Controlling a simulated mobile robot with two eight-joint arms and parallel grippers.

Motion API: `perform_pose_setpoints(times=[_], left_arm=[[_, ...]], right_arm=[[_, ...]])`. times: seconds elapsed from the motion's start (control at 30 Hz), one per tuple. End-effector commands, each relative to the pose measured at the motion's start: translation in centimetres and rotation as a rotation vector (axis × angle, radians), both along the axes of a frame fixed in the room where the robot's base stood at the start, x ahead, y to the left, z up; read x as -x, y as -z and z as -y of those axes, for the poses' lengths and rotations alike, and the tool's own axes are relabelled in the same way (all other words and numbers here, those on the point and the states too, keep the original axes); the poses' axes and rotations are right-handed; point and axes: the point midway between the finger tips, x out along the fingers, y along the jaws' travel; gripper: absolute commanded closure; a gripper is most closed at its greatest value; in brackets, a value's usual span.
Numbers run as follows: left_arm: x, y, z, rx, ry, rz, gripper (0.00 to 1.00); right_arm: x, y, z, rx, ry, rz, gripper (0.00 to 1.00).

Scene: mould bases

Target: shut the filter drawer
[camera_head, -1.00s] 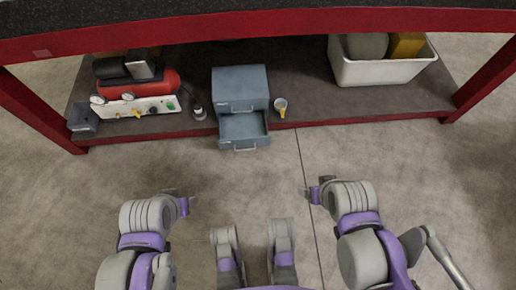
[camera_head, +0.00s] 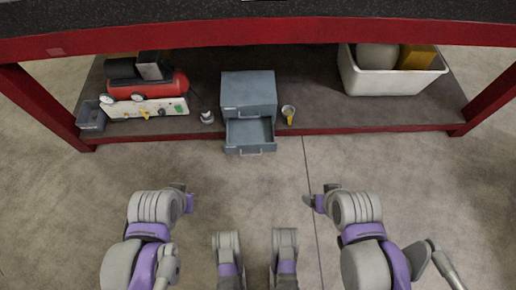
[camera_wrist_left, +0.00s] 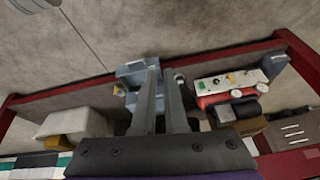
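A blue-grey drawer cabinet (camera_head: 248,90) stands on the low shelf under the red-edged bench. Its lower drawer (camera_head: 250,135) is pulled out towards me, past the shelf's front edge, with its handle facing me. The inside that shows looks empty. The cabinet also shows in the left wrist view (camera_wrist_left: 138,76), partly hidden by the fingers. My left gripper (camera_head: 184,188) is over the floor, apart from the drawer and to its left. A narrow gap shows between its fingers, with nothing held. My right gripper (camera_head: 310,200) is over the floor to the drawer's right; its finger gap is unclear.
A red compressor (camera_head: 150,88) with a white gauge panel stands left of the cabinet, a small metal part (camera_head: 207,117) beside it. A cup with a yellow handle (camera_head: 288,113) stands close right. A white bin (camera_head: 390,80) is further right. The floor in front is clear.

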Motion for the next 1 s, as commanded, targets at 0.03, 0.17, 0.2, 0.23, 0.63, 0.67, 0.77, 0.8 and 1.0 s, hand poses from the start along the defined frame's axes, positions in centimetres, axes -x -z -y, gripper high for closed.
perform_pose_setpoints(times=[0.03,0.17,0.2,0.23,0.63,0.67,0.77,0.8,1.0], left_arm=[[-1.5,0.0,0.3,-0.035,0.073,0.006,1.0],[-6.0,0.7,1.3,-0.171,0.34,0.026,1.0],[-7.4,1.1,1.6,-0.217,0.426,0.032,1.0],[-8.4,1.4,2.0,-0.25,0.491,0.037,1.0],[-20.1,10.0,8.9,-0.74,1.334,0.081,1.0],[-20.7,10.9,9.6,-0.779,1.395,0.083,1.0],[-22.4,14.1,11.9,-0.915,1.598,0.087,1.0],[-23.0,15.4,12.9,-0.97,1.678,0.087,1.0],[-24.1,22.8,17.8,-1.264,2.065,0.079,1.0]], right_arm=[[0.0,0.0,0.0,0.0,0.0,0.0,0.15],[0.0,-0.1,0.0,0.0,0.0,0.0,0.15],[0.0,-0.1,0.0,0.0,0.0,0.0,0.15],[0.0,-0.1,0.0,0.0,0.0,0.0,0.15],[0.0,-0.2,0.0,0.0,0.0,0.0,0.15],[0.0,-0.2,0.0,0.0,0.0,0.0,0.15],[0.0,-0.3,0.0,0.0,0.0,0.0,0.15],[0.0,-0.3,0.0,0.0,0.0,0.001,0.15],[0.0,-0.3,0.0,0.0,0.0,0.001,0.15]])
